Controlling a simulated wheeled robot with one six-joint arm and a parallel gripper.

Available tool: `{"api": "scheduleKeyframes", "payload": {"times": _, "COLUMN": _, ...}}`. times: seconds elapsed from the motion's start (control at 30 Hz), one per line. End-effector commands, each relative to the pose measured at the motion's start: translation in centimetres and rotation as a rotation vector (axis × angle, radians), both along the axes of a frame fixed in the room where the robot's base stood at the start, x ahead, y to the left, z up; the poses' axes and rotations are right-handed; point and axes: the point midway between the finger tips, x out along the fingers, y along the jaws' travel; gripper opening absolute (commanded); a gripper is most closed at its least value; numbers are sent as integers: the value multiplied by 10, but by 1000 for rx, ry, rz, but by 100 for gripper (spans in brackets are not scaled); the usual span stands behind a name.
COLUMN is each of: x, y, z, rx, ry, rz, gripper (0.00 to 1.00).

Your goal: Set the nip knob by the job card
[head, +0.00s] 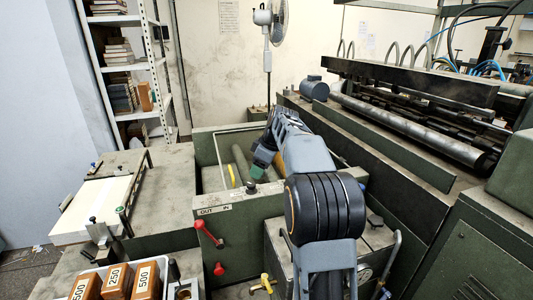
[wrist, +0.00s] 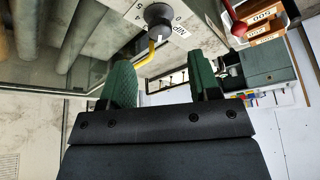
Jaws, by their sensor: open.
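In the head view my gripper (head: 262,163) is just above the panel. I cannot identify the job card; a wall sheet (head: 229,15) is unreadable.
A red-knobbed lever (head: 207,232) sits under the OUT/IN label, with another red handle (head: 219,268) below. Labelled boxes (head: 117,280) stand front left. A board stack (head: 92,207) lies left. Rollers (head: 240,160) lie behind the panel.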

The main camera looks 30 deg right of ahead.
Motion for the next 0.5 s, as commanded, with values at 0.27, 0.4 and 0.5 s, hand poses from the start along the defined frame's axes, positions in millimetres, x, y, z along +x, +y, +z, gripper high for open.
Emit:
{"api": "scheduleKeyframes", "payload": {"times": 0.27, "x": -14, "y": -14, "z": 47, "rx": -1, "ry": -3, "rz": -1, "gripper": 56}}
{"api": "scheduleKeyframes", "payload": {"times": 0.4, "x": -17, "y": -18, "z": 60, "rx": -1, "ry": -1, "rz": -1, "gripper": 56}}
{"api": "scheduleKeyframes", "payload": {"times": 0.5, "x": -19, "y": -19, "z": 65, "rx": 0, "ry": 0, "rz": 0, "gripper": 56}}
